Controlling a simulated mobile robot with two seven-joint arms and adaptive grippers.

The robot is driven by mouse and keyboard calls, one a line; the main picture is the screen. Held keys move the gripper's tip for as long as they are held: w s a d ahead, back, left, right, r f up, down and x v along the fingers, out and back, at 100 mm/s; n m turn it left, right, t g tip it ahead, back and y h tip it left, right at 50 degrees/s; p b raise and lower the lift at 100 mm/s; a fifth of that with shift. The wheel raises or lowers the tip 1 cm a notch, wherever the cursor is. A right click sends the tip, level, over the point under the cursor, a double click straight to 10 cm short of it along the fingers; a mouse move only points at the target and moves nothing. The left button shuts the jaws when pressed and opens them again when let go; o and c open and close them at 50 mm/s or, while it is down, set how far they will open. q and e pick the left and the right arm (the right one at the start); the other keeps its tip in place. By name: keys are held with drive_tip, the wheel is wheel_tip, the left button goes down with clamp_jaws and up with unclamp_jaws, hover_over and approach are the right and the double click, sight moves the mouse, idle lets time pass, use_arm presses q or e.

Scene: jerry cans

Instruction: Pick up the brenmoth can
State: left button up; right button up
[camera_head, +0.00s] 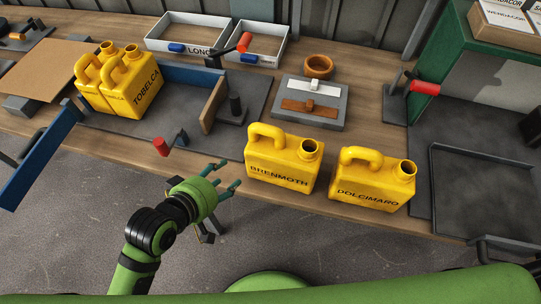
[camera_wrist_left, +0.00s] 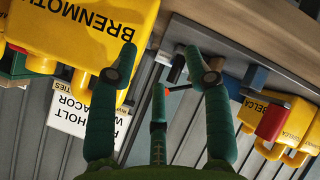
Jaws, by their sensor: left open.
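The yellow brenmoth can (camera_head: 281,163), labelled BRENMOTH, stands upright near the front edge of the wooden bench (camera_head: 224,152). In the left wrist view the can (camera_wrist_left: 75,30) appears upside down at the upper left, partly behind one finger. My right gripper is not in view.
A yellow DOLCIMARO can (camera_head: 372,182) stands close to the right. TOBELCA cans (camera_head: 137,88) stand at the back left. A red-handled clamp (camera_head: 161,147) sits on the bench edge left of my gripper. A grey block with a wooden piece (camera_head: 312,102) lies behind the brenmoth can.

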sight(262, 129)
use_arm(q)
drive_tip(key=w+d+r+n+t+h, duration=0.1)
drive_tip(key=d+r+n, duration=0.1)
drive_tip(key=r, duration=0.1)
drive_tip(key=w+d+r+n+t+h, duration=0.1)
drive_tip(key=r+h, duration=0.1)
drive_tip(key=r, duration=0.1)
drive_tip(key=d+r+n+h, duration=0.1)
drive_tip(key=d+r+n, duration=0.1)
drive_tip(key=r, duration=0.1)
drive_tip(key=shift+w+d+r+n+t+h, duration=0.2)
drive_tip(key=shift+w+d+n+t+h, duration=0.1)
drive_tip(key=shift+w+d+t+h, duration=0.1)
drive_tip(key=shift+w+d+r, duration=0.1)
drive_tip(key=shift+w+d, duration=0.1)
drive_tip(key=shift+w, duration=0.05)
drive_tip(key=p+x, duration=0.2)
drive_tip(key=x, duration=0.3)
drive_tip(key=shift+d, duration=0.1)
drive_tip(key=shift+w+d+f, duration=0.3)
drive_tip(key=shift+w+d, duration=0.05)
drive_tip(key=shift+w, duration=0.1)
clamp_jaws()
